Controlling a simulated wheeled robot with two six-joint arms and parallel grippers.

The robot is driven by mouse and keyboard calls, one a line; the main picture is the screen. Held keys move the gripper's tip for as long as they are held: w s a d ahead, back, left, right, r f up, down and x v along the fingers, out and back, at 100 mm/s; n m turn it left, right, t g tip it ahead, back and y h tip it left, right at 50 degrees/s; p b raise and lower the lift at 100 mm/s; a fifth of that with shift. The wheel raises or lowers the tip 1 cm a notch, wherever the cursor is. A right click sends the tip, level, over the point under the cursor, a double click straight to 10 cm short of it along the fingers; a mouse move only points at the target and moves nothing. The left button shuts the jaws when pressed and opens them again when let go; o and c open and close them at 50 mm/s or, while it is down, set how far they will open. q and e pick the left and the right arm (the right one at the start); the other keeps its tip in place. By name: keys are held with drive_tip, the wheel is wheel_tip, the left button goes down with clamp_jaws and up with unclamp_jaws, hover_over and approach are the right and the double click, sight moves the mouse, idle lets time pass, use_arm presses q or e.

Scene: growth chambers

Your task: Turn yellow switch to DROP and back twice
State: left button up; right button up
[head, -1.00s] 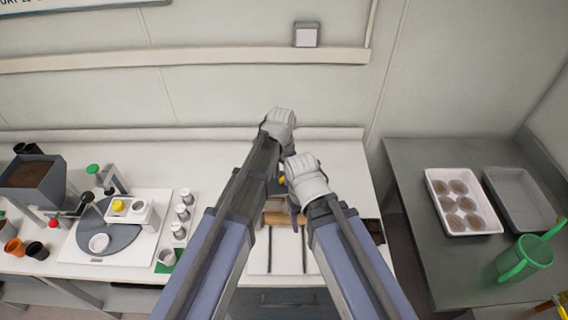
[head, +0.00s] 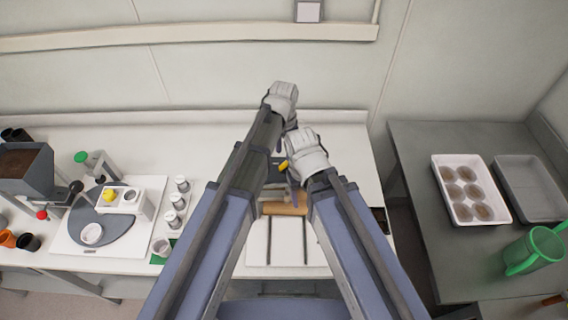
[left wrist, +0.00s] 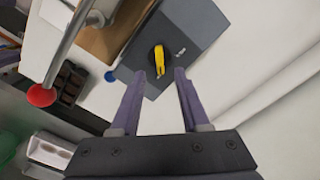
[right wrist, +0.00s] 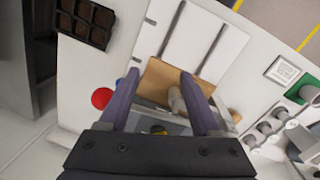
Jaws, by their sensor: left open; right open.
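The yellow switch (left wrist: 158,62) is a narrow yellow handle on a round black base. It sits on a dark grey box (left wrist: 190,22) with small white lettering too small to read. My left gripper (left wrist: 160,74) is open, its fingertips just short of the switch, one to each side in the picture, with nothing between them. In the head view my left gripper's hand (head: 282,96) is above my right one (head: 306,152), and they hide most of the box. My right gripper (right wrist: 160,74) is open and empty over a wooden-coloured board (right wrist: 165,86).
A red ball knob (left wrist: 41,95) on a metal rod stands near the box, with a small blue one (left wrist: 109,76) beside it. A dark seed tray (right wrist: 86,20) lies at the bench edge. A white tray (head: 437,167) stands on the grey table at the right.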

sight(284, 163)
use_arm(q)
wheel_tip(284, 163, down, 6)
drive_tip(key=b, duration=0.4)
drive_tip(key=shift+r+b, duration=0.15)
drive_tip(key=shift+b, duration=0.25)
clamp_jaws()
